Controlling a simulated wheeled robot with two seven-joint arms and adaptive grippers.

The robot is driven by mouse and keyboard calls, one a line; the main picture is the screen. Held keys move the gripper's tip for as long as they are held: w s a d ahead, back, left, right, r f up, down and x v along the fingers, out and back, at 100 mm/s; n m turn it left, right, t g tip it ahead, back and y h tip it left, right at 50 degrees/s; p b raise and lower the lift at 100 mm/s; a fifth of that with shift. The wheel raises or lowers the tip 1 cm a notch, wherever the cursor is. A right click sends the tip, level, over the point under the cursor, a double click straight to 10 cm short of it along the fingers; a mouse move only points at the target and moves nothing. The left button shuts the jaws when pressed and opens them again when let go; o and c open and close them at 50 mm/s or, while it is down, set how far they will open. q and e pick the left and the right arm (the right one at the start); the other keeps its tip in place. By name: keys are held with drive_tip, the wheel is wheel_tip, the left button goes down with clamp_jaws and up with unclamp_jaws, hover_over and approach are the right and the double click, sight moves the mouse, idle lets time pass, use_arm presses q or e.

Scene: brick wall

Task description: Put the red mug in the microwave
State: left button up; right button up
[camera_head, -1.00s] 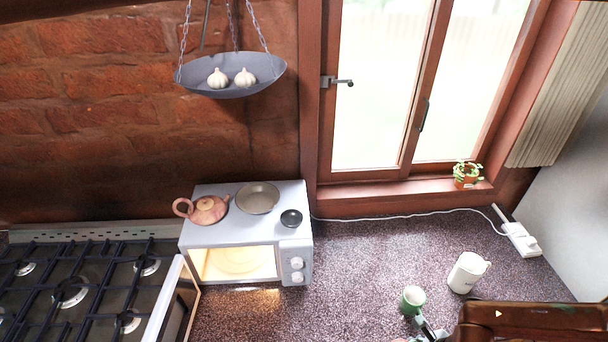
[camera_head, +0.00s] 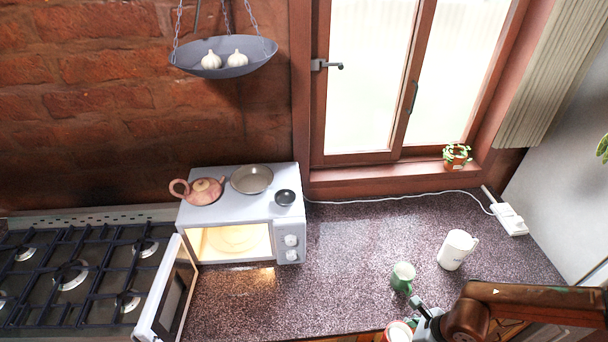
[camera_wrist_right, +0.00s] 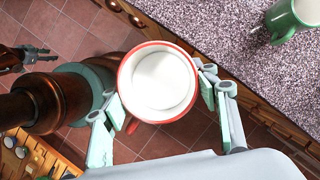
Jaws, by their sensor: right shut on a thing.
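The red mug (camera_wrist_right: 158,82) has a red outside and rim and a white inside. In the right wrist view it sits between the fingers of my right gripper (camera_wrist_right: 160,105), which is shut on it. In the head view the mug (camera_head: 398,331) shows at the bottom edge, partly cut off, by my right gripper (camera_head: 420,318) near the counter's front edge. The white microwave (camera_head: 288,226) stands on the counter to the left, lit inside, with its door (camera_head: 166,290) swung open. A dark gripper, apparently my left (camera_wrist_right: 32,55), shows small at the wrist view's left edge.
A green mug (camera_head: 402,278) and a white jug (camera_head: 457,250) stand on the counter to the right. A gas hob (camera_head: 75,275) is at left. Counter before the microwave is clear.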

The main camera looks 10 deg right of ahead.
drive_tip(key=shift+w+d+f, duration=0.2)
drive_tip(key=shift+w, duration=0.2)
drive_tip(key=w+a+f+n+g+y+b, duration=0.25)
drive_tip(key=w+f+n+b, duration=0.4)
drive_tip(key=w+n, duration=0.35)
drive_tip(key=w+a+r+n+g+h+b, duration=0.1)
drive_tip(key=w+a+n+g+h+b, duration=0.1)
drive_tip(key=a+n, duration=0.3)
drive_tip(key=w+a+r+n+g+h+b, duration=0.2)
drive_tip(key=a+n, duration=0.3)
drive_tip(key=n, duration=0.7)
drive_tip(key=shift+a+g+h+b, duration=0.15)
drive_tip(key=shift+g+h+b, duration=0.5)
drive_tip(key=shift+h+b, duration=0.15)
